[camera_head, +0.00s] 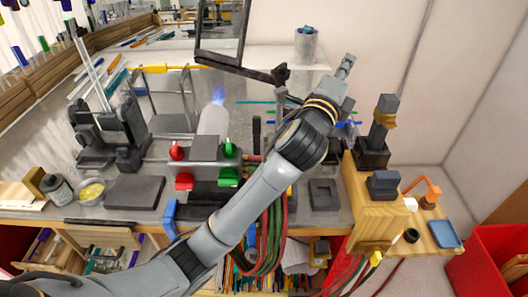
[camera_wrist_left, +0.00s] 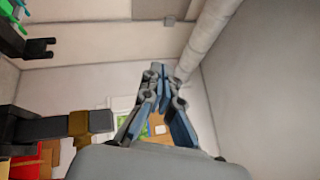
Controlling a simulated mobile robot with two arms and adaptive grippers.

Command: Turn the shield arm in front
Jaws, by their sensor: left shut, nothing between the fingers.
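The shield, a dark-framed clear panel (camera_head: 240,45), stands at the top centre of the head view. Its dark arm (camera_head: 250,72) runs right to a dark knob joint (camera_head: 281,74). My left arm reaches across the bench from the lower left. My left gripper (camera_head: 348,62) is right of the knob, apart from it in the picture, in front of the pale wall. It is shut and empty; its fingertips also meet in the left wrist view (camera_wrist_left: 157,72). The shield is not clearly seen in that view. My right gripper is not in view.
A burner (camera_head: 213,118) with a bluish flame stands behind red and green valves (camera_head: 229,177). A black post with a gold clamp (camera_head: 384,118) stands on a wooden block at right. Red and green hoses (camera_head: 270,235) hang in front. A grey cylinder (camera_head: 305,48) stands at the back.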

